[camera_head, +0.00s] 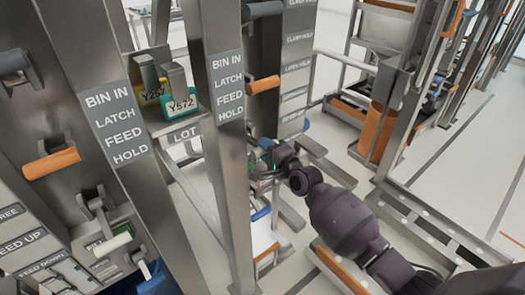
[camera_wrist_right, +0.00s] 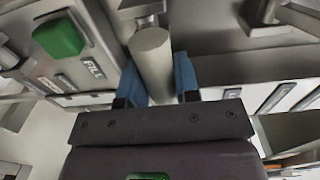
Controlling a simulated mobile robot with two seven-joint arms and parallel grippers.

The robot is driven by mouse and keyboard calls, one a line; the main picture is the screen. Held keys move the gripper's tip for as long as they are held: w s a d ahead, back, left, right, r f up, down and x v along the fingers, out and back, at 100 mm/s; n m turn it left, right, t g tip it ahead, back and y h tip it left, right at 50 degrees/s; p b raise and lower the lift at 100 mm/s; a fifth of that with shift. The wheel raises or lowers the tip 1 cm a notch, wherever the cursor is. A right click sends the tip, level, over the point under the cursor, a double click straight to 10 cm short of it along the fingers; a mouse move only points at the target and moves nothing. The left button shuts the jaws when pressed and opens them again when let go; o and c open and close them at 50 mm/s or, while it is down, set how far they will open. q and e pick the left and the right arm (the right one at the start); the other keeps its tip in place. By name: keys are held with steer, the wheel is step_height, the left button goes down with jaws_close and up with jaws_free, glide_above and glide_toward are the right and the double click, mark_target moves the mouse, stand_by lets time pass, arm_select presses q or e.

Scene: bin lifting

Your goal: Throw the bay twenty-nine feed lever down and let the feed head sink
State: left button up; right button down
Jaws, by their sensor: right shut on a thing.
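My right gripper (camera_head: 268,158) reaches into the bay behind the middle post, its arm coming in from the lower right. In the right wrist view its blue fingers (camera_wrist_right: 160,85) are shut on a pale grey cylindrical handle (camera_wrist_right: 152,58), one finger on each side. The handle joins a metal bracket at its far end. In the head view the handle is hidden by the gripper and post. I cannot read a bay number, so I cannot tell whether this is the bay twenty-nine feed lever. The feed head cannot be made out. My left gripper is not in view.
Posts carry BIN IN, LATCH, FEED, HOLD plates (camera_head: 231,87). Orange handles stick out at the left (camera_head: 52,163) and above my gripper (camera_head: 263,84). A white handle (camera_head: 112,243) is at lower left. A green block (camera_wrist_right: 58,35) shows beside the held handle. Open floor lies right.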

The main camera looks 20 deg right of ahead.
arm_select(q)
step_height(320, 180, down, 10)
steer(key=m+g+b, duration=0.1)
steer(key=b, duration=1.2)
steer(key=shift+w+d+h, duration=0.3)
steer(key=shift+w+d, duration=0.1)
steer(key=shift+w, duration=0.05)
arm_select(e)
step_height(320, 180, down, 7)
steer(key=t+y, duration=0.2)
steer(key=t, duration=0.3)
steer(key=shift+w+a, duration=0.15)
steer(key=shift+w, duration=0.25)
arm_select(q)
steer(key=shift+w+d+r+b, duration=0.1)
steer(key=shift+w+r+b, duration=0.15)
steer(key=shift+b, duration=0.05)
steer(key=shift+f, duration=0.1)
arm_select(e)
steer(key=c, duration=0.9)
jaws_free()
steer(key=shift+w, duration=0.1)
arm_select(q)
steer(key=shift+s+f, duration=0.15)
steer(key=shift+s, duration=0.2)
arm_select(e)
steer(key=shift+o, duration=0.2)
